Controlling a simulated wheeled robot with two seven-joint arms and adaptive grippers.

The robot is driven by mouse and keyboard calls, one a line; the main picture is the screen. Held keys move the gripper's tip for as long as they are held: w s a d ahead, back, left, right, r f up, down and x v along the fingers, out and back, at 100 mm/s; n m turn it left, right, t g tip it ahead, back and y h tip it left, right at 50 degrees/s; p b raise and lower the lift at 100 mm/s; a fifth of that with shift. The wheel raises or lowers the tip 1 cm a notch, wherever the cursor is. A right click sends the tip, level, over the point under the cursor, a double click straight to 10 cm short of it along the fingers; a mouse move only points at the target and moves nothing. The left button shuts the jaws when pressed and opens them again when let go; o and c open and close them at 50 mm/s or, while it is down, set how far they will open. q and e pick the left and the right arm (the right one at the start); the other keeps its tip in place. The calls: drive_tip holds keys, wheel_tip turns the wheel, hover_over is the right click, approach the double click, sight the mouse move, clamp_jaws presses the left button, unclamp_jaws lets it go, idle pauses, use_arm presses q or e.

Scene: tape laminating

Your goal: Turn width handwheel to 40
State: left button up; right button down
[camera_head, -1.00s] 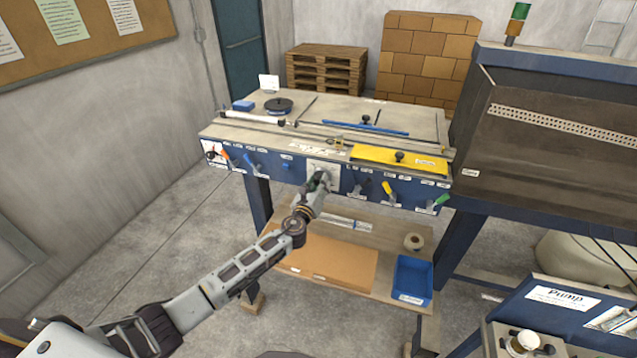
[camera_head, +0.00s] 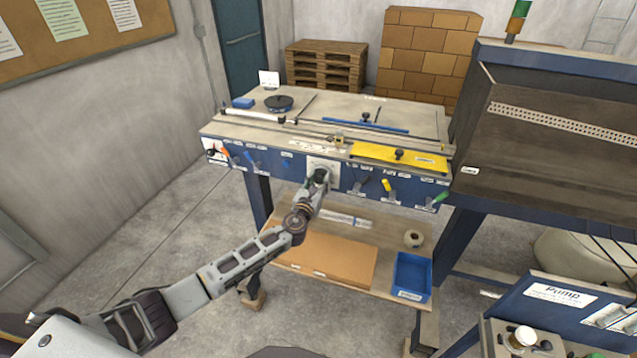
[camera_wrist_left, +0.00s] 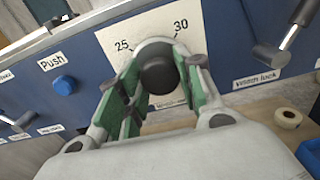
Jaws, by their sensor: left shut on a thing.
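The width handwheel shows in the left wrist view as a dark round knob (camera_wrist_left: 158,75) in front of a white dial plate (camera_wrist_left: 112,42) on the blue front panel. The numbers 25 and 30 are readable on the plate; the rest of the scale is hidden behind the gripper, and I cannot read the exact setting. My left gripper (camera_wrist_left: 160,88) has its green-padded fingers on either side of the knob, shut on it. In the head view my left gripper (camera_head: 319,180) is at the white plate (camera_head: 324,164) in the middle of the table front. My right gripper is not in view.
A blue push button (camera_wrist_left: 64,85) sits left of the dial. A grey-tipped lever (camera_wrist_left: 272,55) labelled "width lock" is to its right. Further levers line the panel, including a yellow one (camera_head: 387,186). A lower shelf holds a blue bin (camera_head: 411,274) and a tape roll (camera_head: 413,238).

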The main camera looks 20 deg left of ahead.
use_arm(q)
drive_tip(key=shift+f, duration=0.15)
drive_tip(key=o, duration=1)
drive_tip(key=shift+o, duration=0.2)
drive_tip(key=s, duration=1.2)
drive_tip(key=shift+a, duration=0.2)
